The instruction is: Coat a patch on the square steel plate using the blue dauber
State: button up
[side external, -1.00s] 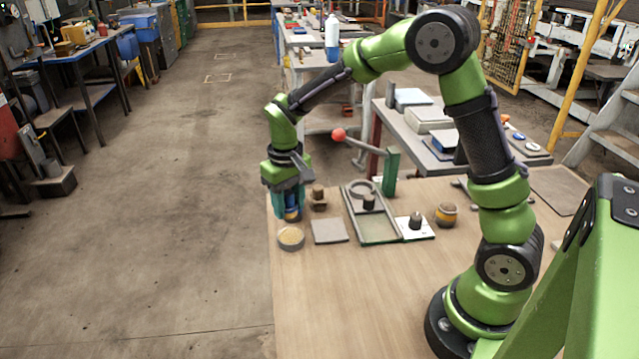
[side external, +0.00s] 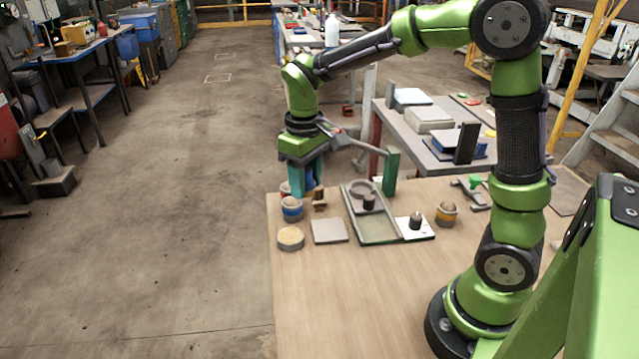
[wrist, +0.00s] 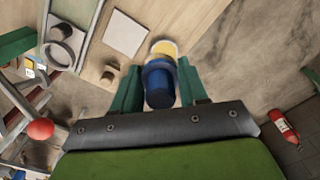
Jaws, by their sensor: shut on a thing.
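The square steel plate (side external: 329,231) lies flat on the table as a thin grey square. It also shows at the upper left of the wrist view (wrist: 125,33). My gripper (side external: 307,188) is shut on the blue dauber (wrist: 158,95), whose blue end shows between the teal fingers in the wrist view. It is above the table, behind the plate in the side view. A pot with a blue band (side external: 292,211) stands near the table's left edge, below my gripper. A round dish with a yellowish top (side external: 290,238) stands left of the plate. The dauber's lower end is hidden.
A brown block with a knob (side external: 319,200) stands behind the plate. Right of it are a tray fixture (side external: 378,230), a white plate with a black knob (side external: 416,229) and a yellow-banded pot (side external: 446,214). A red-ball lever (wrist: 40,129) and green post (side external: 391,172) stand behind. The front table is clear.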

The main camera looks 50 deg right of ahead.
jog(key=shift+s+d+r, duration=0.25)
jog(key=shift+d+r, duration=0.25)
jog(key=shift+d, duration=0.35)
send_over(325, 219)
notch_tip(325, 219, down, 8)
jog(key=shift+a+f, duration=0.15)
jog(key=shift+f, duration=3.8)
jog(key=shift+s+a+f, duration=0.1)
jog(key=shift+s+a, duration=0.4)
jog(key=shift+a, duration=0.05)
jog(key=shift+s+a, duration=2.1)
jog(key=shift+w+d, duration=2.5)
jog(key=shift+d, duration=0.05)
jog(key=shift+w+d, duration=0.1)
jog(key=shift+d, duration=0.15)
jog(key=shift+s+d+r, duration=0.2)
jog(key=shift+s+d, duration=0.05)
jog(key=shift+s, duration=0.1)
jog(key=shift+s+a, duration=0.1)
jog(key=shift+s, duration=0.15)
jog(key=shift+s+a, duration=2.55)
jog(key=shift+w+d+r, duration=0.1)
jog(key=shift+w+d, duration=2.65)
jog(key=shift+d, duration=0.05)
notch_tip(325, 219, up, 7)
